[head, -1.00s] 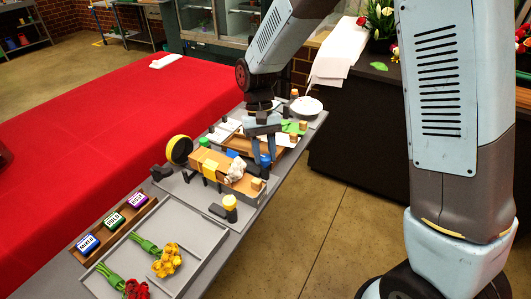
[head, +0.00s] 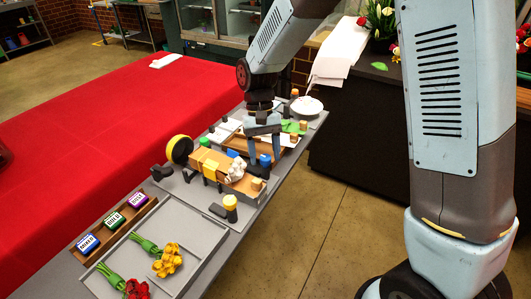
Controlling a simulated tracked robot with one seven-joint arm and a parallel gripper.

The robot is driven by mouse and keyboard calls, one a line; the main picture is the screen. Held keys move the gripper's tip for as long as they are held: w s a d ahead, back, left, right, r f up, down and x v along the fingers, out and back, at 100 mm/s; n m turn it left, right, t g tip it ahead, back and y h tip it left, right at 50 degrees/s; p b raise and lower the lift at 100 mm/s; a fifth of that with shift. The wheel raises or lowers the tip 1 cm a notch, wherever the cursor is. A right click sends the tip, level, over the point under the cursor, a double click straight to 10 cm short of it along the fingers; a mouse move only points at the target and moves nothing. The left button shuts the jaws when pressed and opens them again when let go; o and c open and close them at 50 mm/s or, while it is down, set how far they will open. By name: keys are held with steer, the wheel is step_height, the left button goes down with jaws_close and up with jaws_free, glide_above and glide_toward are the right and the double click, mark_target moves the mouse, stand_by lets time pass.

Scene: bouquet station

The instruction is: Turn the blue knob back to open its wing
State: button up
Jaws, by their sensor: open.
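The blue knob (head: 265,160) stands on the near right side of the grey fixture, just beyond the wrapped bundle. My gripper (head: 264,155) points down over it, with its fingers apart on either side of the knob. Whether a finger touches the knob is too small to tell. A second blue piece (head: 233,154) sits to the left, across the fixture. The blue wing itself is hard to make out behind my fingers and the bundle.
A yellow-topped knob (head: 230,201) stands nearer, and a brown wrapped bundle (head: 210,163) with a yellow band lies beside my gripper. A grey tray (head: 186,232) holds flowers at the front. A white bowl (head: 307,106) stands at the far end.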

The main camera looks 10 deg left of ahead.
steer(key=shift+w+r, duration=0.1)
steer(key=v, duration=1.3)
steer(key=shift+r, duration=0.2)
steer(key=shift+w, duration=0.1)
